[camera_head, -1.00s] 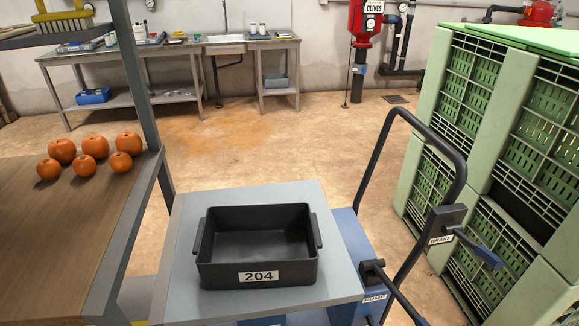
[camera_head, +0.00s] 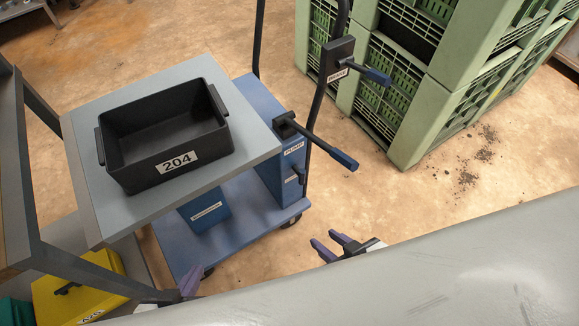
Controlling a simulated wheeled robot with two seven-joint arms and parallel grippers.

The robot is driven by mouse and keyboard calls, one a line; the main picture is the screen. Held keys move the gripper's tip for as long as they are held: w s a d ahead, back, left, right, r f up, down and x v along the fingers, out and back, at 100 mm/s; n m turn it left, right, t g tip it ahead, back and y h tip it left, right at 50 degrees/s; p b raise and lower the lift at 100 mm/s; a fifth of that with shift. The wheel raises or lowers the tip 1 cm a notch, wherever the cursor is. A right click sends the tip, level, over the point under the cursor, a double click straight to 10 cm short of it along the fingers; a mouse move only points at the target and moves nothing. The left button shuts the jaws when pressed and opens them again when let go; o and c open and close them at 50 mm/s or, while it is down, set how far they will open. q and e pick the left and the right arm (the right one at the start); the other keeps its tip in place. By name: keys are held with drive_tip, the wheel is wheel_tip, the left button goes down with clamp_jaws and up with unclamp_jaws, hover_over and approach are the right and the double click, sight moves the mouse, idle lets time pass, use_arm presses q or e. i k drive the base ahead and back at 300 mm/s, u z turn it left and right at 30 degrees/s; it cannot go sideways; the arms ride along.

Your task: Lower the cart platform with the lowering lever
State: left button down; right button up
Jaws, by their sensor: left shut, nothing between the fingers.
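The cart's grey platform (camera_head: 92,208) stands raised above its blue base (camera_head: 245,222) and carries a black crate (camera_head: 168,124) marked 204. A blue housing at the cart's right side bears a PUMP label (camera_head: 294,147). A pump lever (camera_head: 318,140) with a blue tip sticks out above it. A small dark fitting with a label (camera_head: 292,179) sits lower on the housing; I cannot read it or tell whether it is the lowering lever. My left gripper (camera_head: 190,281) is shut and empty below the platform. My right gripper (camera_head: 329,243) is open and empty, right of the cart.
A brake lever (camera_head: 370,74) sits on the cart's dark handle frame. Green crates (camera_head: 430,110) stand behind at the right. A pale grey surface (camera_head: 450,265) fills the lower right. A yellow case (camera_head: 82,290) lies at the lower left.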

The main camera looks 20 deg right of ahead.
sight(302, 172)
drive_tip(key=u, duration=1.85)
drive_tip(key=k, duration=0.7)
drive_tip(key=z, duration=0.8)
